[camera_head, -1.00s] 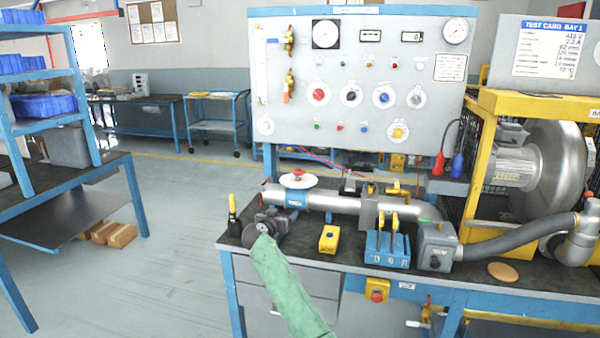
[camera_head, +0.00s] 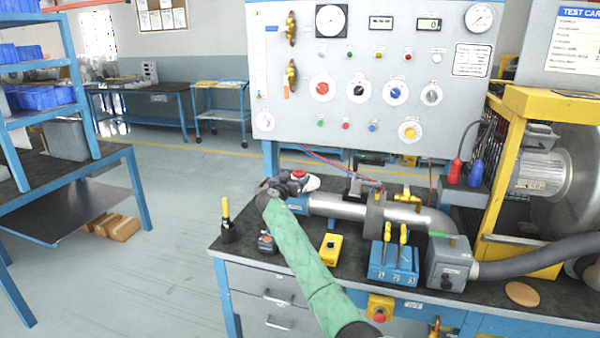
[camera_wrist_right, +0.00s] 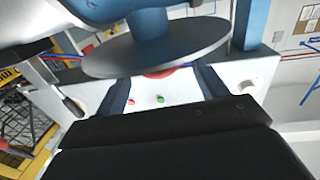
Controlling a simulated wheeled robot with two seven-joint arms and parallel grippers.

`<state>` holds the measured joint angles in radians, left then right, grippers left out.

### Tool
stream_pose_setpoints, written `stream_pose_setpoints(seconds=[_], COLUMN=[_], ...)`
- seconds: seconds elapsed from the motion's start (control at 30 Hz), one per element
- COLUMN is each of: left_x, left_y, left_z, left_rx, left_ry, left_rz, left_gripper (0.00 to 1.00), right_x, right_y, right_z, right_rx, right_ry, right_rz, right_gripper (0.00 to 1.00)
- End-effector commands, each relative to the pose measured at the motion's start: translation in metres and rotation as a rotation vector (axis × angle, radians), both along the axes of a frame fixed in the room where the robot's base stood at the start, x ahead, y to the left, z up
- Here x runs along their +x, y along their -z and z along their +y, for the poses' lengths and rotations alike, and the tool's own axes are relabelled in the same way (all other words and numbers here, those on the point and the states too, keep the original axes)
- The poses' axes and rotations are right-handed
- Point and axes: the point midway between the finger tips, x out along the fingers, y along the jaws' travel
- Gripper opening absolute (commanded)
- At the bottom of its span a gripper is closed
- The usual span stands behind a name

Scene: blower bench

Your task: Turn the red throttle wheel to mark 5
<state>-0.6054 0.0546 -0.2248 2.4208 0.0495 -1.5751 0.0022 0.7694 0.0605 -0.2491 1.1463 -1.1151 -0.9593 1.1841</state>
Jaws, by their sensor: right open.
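The red throttle wheel (camera_head: 300,174) sits above a round white disc (camera_head: 313,183) at the left end of the silver pipe on the bench. My right gripper (camera_head: 271,190), at the end of a green-sleeved arm, is just left of the wheel and partly covers the disc. In the right wrist view its two dark fingers (camera_wrist_right: 163,78) are spread, with a strip of the red wheel (camera_wrist_right: 166,71) showing between them below a large grey disc (camera_wrist_right: 155,48). I cannot tell whether they touch it. The mark numbers are not readable. My left gripper is not in view.
The silver pipe (camera_head: 340,205) runs right of the wheel. A yellow box (camera_head: 331,248), a blue block with yellow-handled tools (camera_head: 393,265) and a dark bottle-like item (camera_head: 227,228) stand toward the bench front. The gauge panel (camera_head: 375,75) rises behind.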

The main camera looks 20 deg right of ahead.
Motion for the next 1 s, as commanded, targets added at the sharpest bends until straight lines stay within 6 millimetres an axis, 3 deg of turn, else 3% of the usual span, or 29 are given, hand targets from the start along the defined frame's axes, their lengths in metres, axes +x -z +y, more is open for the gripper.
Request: stream_pose_setpoints(seconds=[0.3, 0.67, 0.7, 0.9, 1.0], left_x=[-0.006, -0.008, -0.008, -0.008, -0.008], left_y=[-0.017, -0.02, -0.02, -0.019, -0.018], left_z=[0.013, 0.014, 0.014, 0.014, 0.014], left_rx=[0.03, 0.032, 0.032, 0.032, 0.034], left_ry=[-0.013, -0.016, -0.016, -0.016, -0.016], left_rz=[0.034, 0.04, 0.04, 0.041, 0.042], left_gripper=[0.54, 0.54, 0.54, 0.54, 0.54], right_x=[0.028, 0.032, 0.032, 0.032, 0.032], right_y=[-0.001, 0.001, 0.001, 0.001, 0.001], right_z=[-0.024, -0.028, -0.028, -0.028, -0.028], right_rx=[-0.001, 0.0, 0.0, 0.0, 0.0], right_ry=[0.001, 0.001, 0.001, 0.0, 0.0], right_rz=[0.001, 0.001, 0.001, 0.001, 0.001], right_gripper=[0.72, 0.72, 0.7, 0.31, 0.27])
